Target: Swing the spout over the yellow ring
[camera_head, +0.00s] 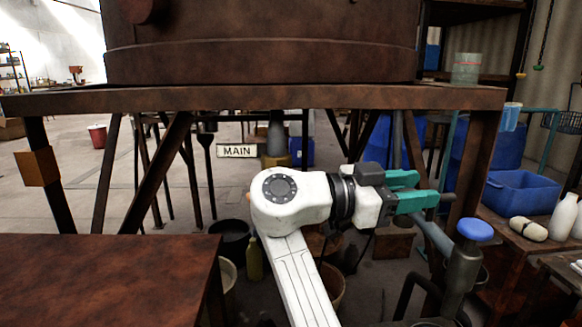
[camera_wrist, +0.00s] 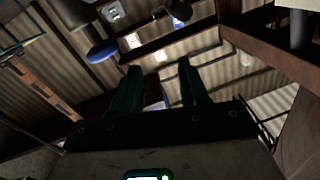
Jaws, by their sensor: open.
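My gripper (camera_head: 428,189) is open, its two teal fingers pointing right below the brown frame beam. Nothing shows between the fingers, and they also show in the wrist view (camera_wrist: 160,66). A slanted grey pipe (camera_head: 436,238), possibly the spout, lies just below the fingers; I cannot tell whether they touch. A blue round knob (camera_head: 475,229) tops a grey metal post (camera_head: 461,268), right of and below the fingertips. The knob also shows in the wrist view (camera_wrist: 102,52), left of the fingers. I cannot make out a yellow ring in either view.
A large rusty vat (camera_head: 260,50) stands on a brown frame (camera_head: 250,100) above my arm. A brown tabletop (camera_head: 110,270) fills the lower left. Buckets and bottles crowd the floor under the frame.

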